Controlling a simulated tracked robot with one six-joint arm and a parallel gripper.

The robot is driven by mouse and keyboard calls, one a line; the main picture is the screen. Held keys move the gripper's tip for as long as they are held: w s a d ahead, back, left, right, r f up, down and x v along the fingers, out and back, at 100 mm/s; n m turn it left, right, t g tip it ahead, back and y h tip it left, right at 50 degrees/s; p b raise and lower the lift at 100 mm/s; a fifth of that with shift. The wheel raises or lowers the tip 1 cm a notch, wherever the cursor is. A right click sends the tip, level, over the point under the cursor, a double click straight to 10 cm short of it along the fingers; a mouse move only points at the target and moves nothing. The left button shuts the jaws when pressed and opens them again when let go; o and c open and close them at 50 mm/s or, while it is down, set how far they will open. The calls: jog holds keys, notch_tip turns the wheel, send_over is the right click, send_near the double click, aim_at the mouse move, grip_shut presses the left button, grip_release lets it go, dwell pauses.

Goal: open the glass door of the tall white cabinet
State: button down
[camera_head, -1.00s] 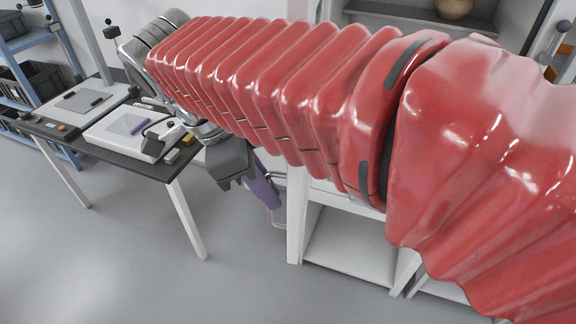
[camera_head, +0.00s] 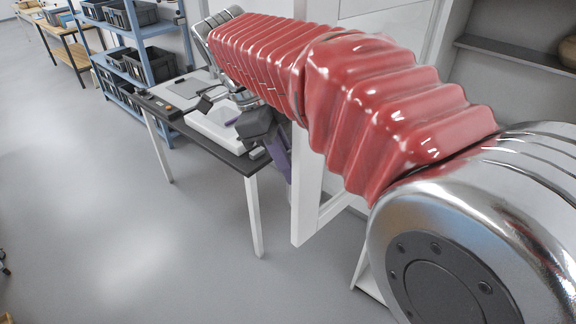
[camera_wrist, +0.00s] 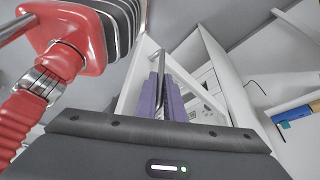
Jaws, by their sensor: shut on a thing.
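The white cabinet (camera_head: 508,47) stands at the right in the head view, with a grey shelf inside. Its white-framed glass door (camera_head: 305,205) stands swung out from the cabinet front, left of the shelf. My red-sleeved arm hides much of it. My gripper (camera_head: 281,158) is at the door's free edge, its purple fingers partly hidden by its dark body. In the wrist view my gripper (camera_wrist: 167,100) is shut on the upright metal door handle (camera_wrist: 157,68), the bar passing between the purple fingers. White door frame parts show around it.
A dark-topped table (camera_head: 240,163) with white trays and small tools stands just left of the door, close to my gripper. A blue rack (camera_head: 135,38) with dark bins stands behind it.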

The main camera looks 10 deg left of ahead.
jog(key=shift+w+d, duration=0.1)
jog(key=c, duration=1.9)
grip_release()
jog(key=shift+f, duration=0.1)
jog(key=shift+o, duration=0.2)
jog(key=v, duration=0.7)
jog(key=shift+r, duration=0.2)
